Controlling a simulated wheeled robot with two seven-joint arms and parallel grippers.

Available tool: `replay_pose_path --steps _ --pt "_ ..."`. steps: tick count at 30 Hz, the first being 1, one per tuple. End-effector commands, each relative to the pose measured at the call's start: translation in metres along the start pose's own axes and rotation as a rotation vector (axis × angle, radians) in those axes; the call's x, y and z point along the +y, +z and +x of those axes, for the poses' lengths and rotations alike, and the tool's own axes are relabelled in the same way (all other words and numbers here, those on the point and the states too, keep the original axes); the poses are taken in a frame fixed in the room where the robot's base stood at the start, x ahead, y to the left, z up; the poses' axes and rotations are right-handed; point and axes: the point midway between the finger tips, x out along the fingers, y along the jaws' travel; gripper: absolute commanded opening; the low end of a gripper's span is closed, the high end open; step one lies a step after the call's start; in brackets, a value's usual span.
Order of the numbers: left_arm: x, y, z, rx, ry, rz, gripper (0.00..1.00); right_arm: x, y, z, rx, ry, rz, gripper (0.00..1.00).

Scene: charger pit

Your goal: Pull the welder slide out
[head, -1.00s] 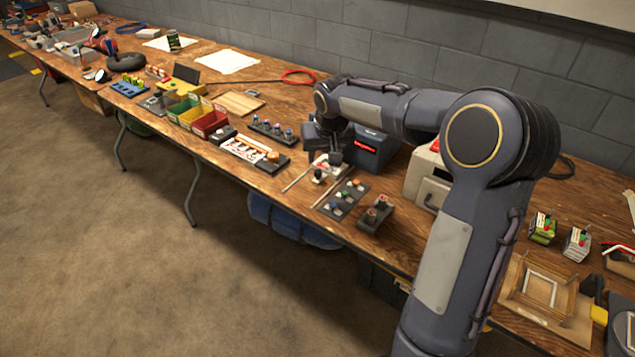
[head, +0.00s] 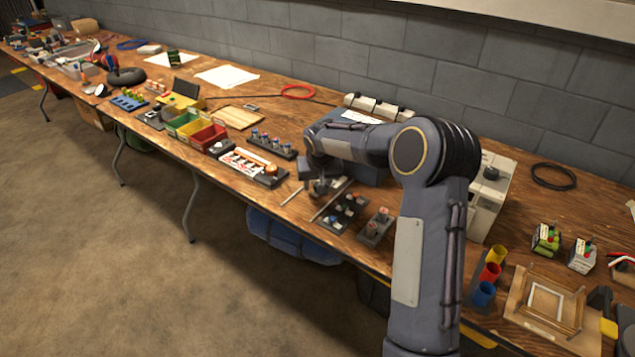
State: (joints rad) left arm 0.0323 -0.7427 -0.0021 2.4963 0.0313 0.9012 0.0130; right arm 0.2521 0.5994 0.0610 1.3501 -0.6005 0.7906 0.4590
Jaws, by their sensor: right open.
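The welder (head: 370,177) is a dark blue-grey box at the back of the wooden bench, right of the middle. My right arm crosses in front of it and hides most of its front. The slide is at the welder's front, among thin pale rails (head: 291,197), and is mostly hidden by my gripper. My right gripper (head: 320,191) points down over the slide area with its jaws open. I cannot tell whether its fingers touch the slide. My left gripper is not in view.
A dark tray of coloured knobs (head: 343,213) and a small two-knob block (head: 376,226) stand close to the right of my gripper. A board with an orange part (head: 254,166) lies to the left. Coloured cups (head: 489,272) and a wooden frame (head: 547,300) are at right.

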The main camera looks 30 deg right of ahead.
Motion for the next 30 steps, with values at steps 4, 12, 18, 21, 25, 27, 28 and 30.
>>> replay_pose_path --steps 4,12,18,21,25,27,28,30 --pt "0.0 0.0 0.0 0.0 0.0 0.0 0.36 0.0 0.0 0.0 0.0 0.0 0.0 0.38" --pt "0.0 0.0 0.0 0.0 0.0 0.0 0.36 0.0 0.0 -0.001 0.0 0.0 0.0 0.02" --pt "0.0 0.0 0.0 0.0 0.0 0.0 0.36 0.0 0.0 -0.001 0.0 0.0 0.0 0.0" --pt "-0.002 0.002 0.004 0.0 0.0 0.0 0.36 -0.006 0.004 -0.001 0.001 -0.001 -0.003 0.0" --pt "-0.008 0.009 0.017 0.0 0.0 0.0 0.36 -0.026 0.023 -0.006 0.003 -0.002 -0.007 0.0" --pt "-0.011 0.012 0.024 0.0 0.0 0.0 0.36 -0.04 0.035 -0.011 0.004 -0.003 -0.008 0.0" --pt "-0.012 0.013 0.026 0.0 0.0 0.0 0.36 -0.045 0.04 -0.013 0.003 -0.003 -0.007 0.0" --pt "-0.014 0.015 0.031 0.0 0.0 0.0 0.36 -0.056 0.051 -0.018 0.004 -0.004 -0.006 0.0"
